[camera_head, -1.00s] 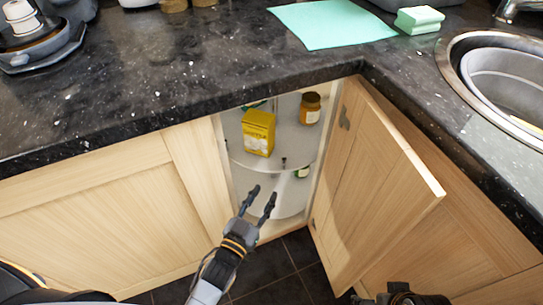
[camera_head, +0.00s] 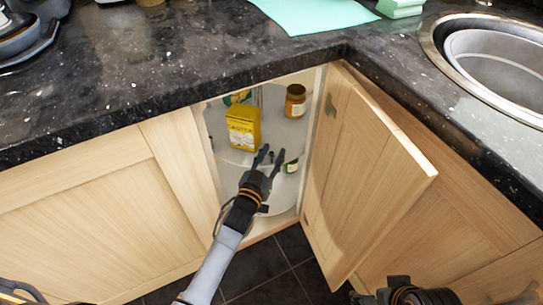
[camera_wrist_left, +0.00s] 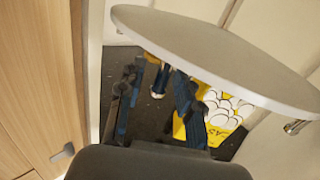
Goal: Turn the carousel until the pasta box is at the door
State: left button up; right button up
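The yellow pasta box (camera_head: 243,127) stands upright on the upper round shelf of the carousel (camera_head: 228,153), toward its left side, inside the open corner cabinet. My left gripper (camera_head: 272,157) is open and empty, its two fingers apart in the doorway, right of and below the box. In the left wrist view the open fingers (camera_wrist_left: 157,100) are near the grey shelf rim (camera_wrist_left: 220,65). A yellow printed pack (camera_wrist_left: 208,120) shows beside the right finger there; I cannot tell whether it is the pasta box. My right gripper (camera_head: 405,292) is only partly visible at the bottom edge.
An amber jar (camera_head: 295,100) stands at the back right of the upper shelf. A green-labelled item (camera_head: 290,166) is lower down near my fingers. The open cabinet door (camera_head: 365,180) borders the opening on the right, with the dark counter edge (camera_head: 180,112) above.

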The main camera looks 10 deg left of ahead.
pick_arm(q)
grip_shut()
jog(key=shift+a, duration=0.1)
jog(key=shift+s+a+p, duration=0.3)
jog(key=shift+a+p, duration=0.5)
jog(key=shift+a, duration=0.05)
jog(key=shift+s+a+f, duration=0.1)
jog(key=shift+a, duration=0.15)
jog(key=shift+f, duration=0.1)
jog(key=shift+c, duration=2)
grip_release()
jog(key=shift+d, duration=0.1)
jog(key=o, duration=0.4)
